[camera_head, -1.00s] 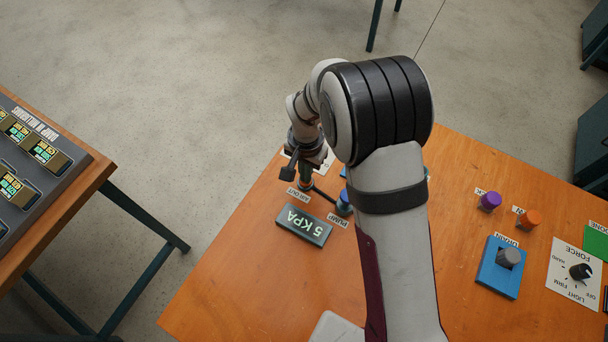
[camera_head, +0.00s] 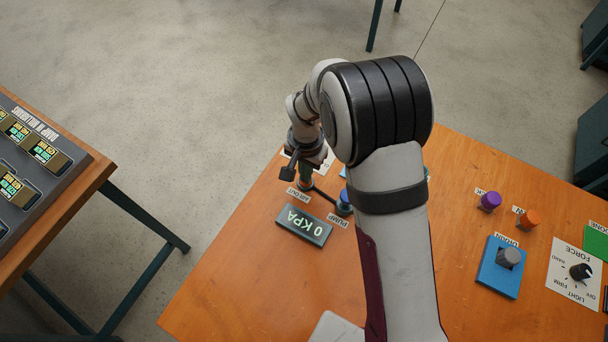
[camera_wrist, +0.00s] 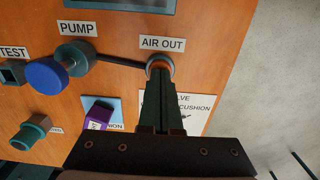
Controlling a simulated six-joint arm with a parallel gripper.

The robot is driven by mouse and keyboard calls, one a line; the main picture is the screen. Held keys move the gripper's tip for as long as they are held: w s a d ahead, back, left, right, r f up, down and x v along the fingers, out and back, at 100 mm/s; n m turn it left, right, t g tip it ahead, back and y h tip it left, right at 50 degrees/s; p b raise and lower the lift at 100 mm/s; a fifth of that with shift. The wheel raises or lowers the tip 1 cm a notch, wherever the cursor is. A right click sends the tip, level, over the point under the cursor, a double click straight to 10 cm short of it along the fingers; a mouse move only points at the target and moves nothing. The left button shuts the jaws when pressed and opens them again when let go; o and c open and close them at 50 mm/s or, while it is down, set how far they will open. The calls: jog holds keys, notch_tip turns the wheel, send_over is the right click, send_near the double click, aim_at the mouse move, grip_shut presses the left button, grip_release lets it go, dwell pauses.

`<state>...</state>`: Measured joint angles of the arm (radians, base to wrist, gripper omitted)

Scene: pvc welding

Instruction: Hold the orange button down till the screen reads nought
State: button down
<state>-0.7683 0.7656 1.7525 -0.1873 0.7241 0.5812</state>
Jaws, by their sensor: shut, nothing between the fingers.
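The orange button (camera_wrist: 160,60), labelled AIR OUT, sits in a grey ring at the top middle of the wrist view. My gripper (camera_wrist: 160,77) is shut, with its fingertips on the button and covering much of it. In the head view, my gripper (camera_head: 305,180) points down at the button beside the AIR OUT label, and the button is mostly hidden. The screen (camera_head: 303,225) is a dark box on the table that reads 0 KPA. Only a cut-off edge of the screen (camera_wrist: 120,5) shows in the wrist view.
A blue PUMP knob (camera_wrist: 45,75) stands close by, joined by a dark line to the button. A purple block (camera_wrist: 98,115) on a blue plate and a green knob (camera_wrist: 30,135) lie nearby. The table edge is close on the button's far side.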

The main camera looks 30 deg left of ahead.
dwell(0.4)
jog(key=shift+r, duration=1.85)
jog(key=s+d+r+m, duration=0.2)
jog(key=s+d+r, duration=0.1)
jog(key=d+r, duration=0.55)
jog(key=s+d+r+m, duration=0.1)
jog(key=s+d+r, duration=0.2)
jog(key=d+r, duration=0.55)
jog(key=s+d+f+m+y, duration=0.1)
jog(key=s+d+m, duration=0.1)
jog(key=s+d, duration=0.6)
jog(key=s, duration=0.3)
jog(key=shift+d+m+y, duration=0.3)
jog(key=shift+y, duration=0.1)
